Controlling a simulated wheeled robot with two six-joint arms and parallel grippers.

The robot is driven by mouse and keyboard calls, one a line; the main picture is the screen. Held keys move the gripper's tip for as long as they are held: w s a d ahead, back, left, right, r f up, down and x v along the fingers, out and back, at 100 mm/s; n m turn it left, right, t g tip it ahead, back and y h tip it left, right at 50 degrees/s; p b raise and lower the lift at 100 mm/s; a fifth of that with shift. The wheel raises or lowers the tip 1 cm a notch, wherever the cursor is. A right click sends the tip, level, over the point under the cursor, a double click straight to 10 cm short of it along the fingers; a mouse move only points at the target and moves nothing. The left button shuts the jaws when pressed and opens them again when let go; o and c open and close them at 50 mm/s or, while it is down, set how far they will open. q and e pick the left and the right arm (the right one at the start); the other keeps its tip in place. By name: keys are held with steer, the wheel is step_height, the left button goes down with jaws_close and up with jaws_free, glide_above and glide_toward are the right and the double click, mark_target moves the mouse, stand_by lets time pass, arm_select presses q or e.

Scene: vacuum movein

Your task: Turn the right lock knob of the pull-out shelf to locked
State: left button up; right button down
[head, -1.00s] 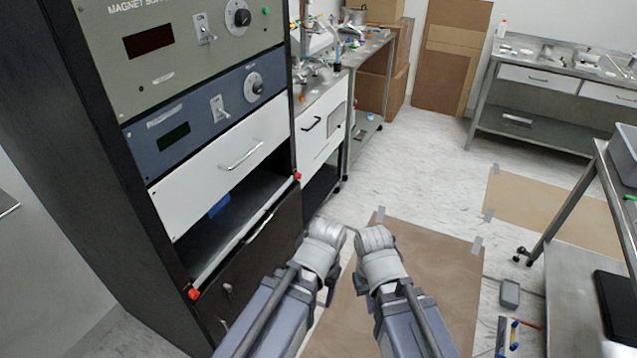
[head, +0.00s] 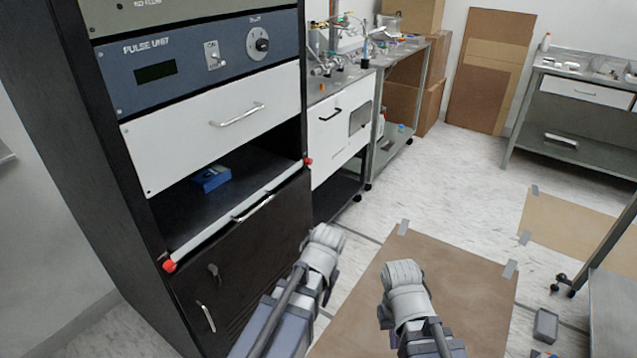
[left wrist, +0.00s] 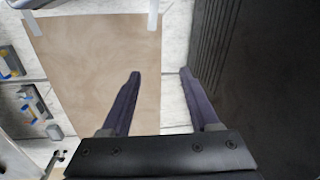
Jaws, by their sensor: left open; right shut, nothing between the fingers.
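The pull-out shelf's pale front rail (head: 232,215) runs across the dark rack, with a red knob at each end. The right lock knob (head: 308,161) is at the rail's far right end, and the left knob (head: 168,266) is at the near left end. The knobs are too small to read their setting. My left gripper is open and empty in the left wrist view (left wrist: 159,76), above the floor beside the rack. In the head view its arm is right of the rack, apart from the knob. My right gripper (head: 384,315) is shut and empty, farther right over the brown floor sheet.
A blue box (head: 211,179) lies on the shelf. A white drawer (head: 215,125) with a handle is above it, and a dark door (head: 245,255) below. A bench with white drawers (head: 340,130) stands beyond the rack. The brown floor sheet (head: 440,290) is flat.

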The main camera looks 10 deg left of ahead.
arm_select(q)
steer(key=w+a+f+m+y+b, duration=0.1)
steer(key=w+a+f+y+b, duration=0.1)
steer(key=w+a+f+b, duration=0.3)
steer(key=m+t+y+b, duration=0.2)
steer(key=m+t+y, duration=0.4)
steer(key=m+y, duration=0.85)
glide_toward(311, 162)
steer(key=r+m+h, duration=0.1)
steer(key=m, duration=0.1)
steer(key=shift+x, duration=4.2)
steer(key=shift+f, duration=0.15)
arm_select(e)
step_height(311, 162, down, 9)
arm_select(q)
steer(key=shift+c, duration=0.4)
jaws_close()
